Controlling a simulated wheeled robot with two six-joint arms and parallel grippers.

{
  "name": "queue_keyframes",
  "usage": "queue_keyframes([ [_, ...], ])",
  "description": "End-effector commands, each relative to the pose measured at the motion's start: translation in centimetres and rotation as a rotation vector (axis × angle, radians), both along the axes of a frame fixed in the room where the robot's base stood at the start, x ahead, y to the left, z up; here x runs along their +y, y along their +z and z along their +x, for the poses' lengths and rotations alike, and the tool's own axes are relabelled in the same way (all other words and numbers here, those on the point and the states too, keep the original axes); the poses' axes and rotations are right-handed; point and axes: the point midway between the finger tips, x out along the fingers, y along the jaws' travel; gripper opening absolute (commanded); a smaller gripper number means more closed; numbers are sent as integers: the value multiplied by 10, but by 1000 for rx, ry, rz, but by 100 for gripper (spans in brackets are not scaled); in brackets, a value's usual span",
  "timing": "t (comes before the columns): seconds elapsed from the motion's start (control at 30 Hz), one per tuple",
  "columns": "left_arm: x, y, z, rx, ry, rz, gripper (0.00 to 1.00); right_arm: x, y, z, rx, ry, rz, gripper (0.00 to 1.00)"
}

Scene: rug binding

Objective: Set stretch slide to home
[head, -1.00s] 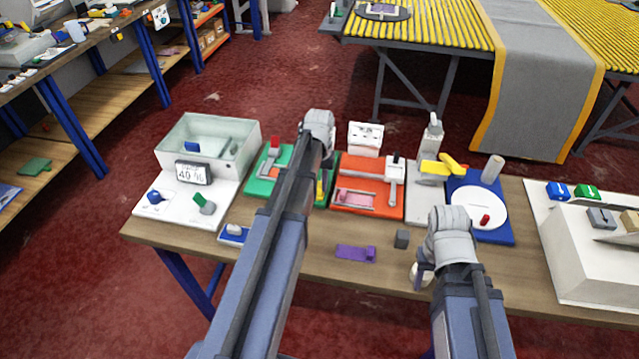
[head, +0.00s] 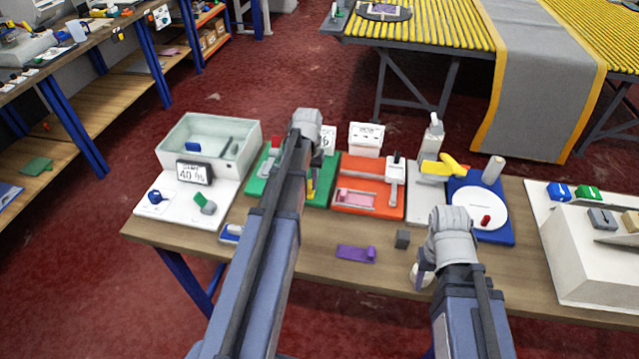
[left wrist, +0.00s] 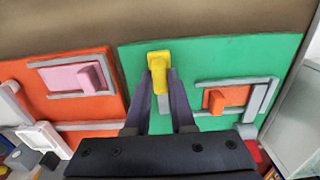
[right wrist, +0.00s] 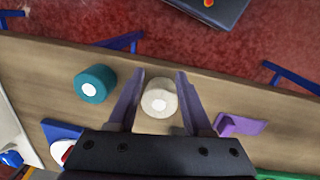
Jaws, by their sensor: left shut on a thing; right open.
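The yellow slide handle (left wrist: 159,65) stands on the green board (left wrist: 215,55), with a short grey bar below it in the left wrist view. My left gripper (left wrist: 163,74) is shut on this handle. In the head view the handle (head: 310,187) shows partly beside my left forearm, which hides much of the green board (head: 259,187). My right gripper (right wrist: 160,80) is open, with its fingers on either side of a cream round knob (right wrist: 159,98); I cannot tell whether they touch it. Slide markings are not readable.
An orange board (head: 368,208) with a pink slide stands right of the green board. A white station with a display (head: 194,172) is at left. A teal cylinder (right wrist: 95,83) is near my right gripper.

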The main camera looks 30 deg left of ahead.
Motion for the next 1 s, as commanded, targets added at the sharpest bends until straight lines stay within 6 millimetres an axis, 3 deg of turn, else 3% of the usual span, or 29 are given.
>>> queue_keyframes([
  [0.1,22,0,-5,0,4,1,0,0,0,0,0,0,0,50],
  [0.2,30,0,-7,0,2,1,0,0,0,0,0,0,0,50],
  [0.5,33,0,-8,1,1,5,0,0,0,0,0,0,0,50],
  [0.53,33,0,-8,1,2,5,26,0,0,0,0,0,0,50],
  [0.7,32,0,-8,1,2,4,45,0,0,0,0,0,0,50],
  [0.8,32,0,-7,1,1,3,52,0,0,0,0,0,0,50],
  [1.0,31,0,-8,0,0,2,52,0,0,0,0,0,0,50],
])
